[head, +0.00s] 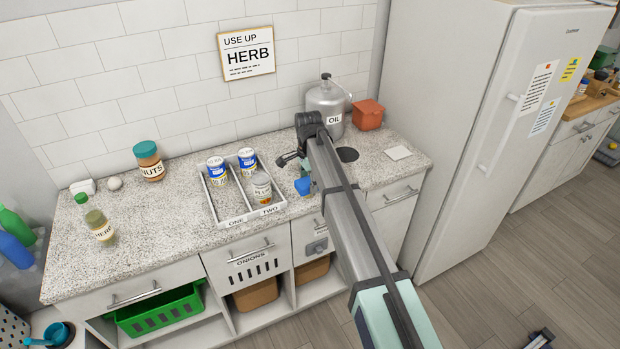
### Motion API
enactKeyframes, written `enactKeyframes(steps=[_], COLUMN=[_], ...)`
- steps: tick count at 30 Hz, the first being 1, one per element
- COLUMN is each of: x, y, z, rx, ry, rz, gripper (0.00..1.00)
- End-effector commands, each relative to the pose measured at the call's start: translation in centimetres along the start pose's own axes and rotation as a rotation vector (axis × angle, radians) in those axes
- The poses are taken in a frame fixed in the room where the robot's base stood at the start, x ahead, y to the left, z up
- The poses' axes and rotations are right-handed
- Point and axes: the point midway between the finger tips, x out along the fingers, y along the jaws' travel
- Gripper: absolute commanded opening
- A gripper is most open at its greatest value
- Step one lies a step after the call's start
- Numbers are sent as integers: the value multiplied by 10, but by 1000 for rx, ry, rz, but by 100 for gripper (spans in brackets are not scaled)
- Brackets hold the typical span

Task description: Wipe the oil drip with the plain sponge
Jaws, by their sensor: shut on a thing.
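A dark round patch (348,154), which looks like the oil drip, lies on the speckled counter in front of the metal oil can (325,104). My gripper (303,177) is at the counter's front part, left of the patch and apart from it. My arm hides most of it. It is shut on a small blue block (303,186), which appears to be the sponge. The block is right of the divided tray, partly hidden by my arm; I cannot tell whether it touches the counter.
A white divided tray (226,221) with several cans stands left of my gripper. A terracotta pot (368,114) and a flat pale square (398,153) are to the right.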

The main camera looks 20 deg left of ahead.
Motion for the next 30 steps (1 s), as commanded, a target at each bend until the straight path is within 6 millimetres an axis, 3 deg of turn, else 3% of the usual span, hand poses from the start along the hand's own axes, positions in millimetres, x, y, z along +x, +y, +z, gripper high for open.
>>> enactKeyframes(steps=[15, 30], x=[52, 51], y=[-3, -54], z=[8, 12], rx=[-10, -16], ry=[0, 0], rz=[1, -1], gripper=[31, 31])
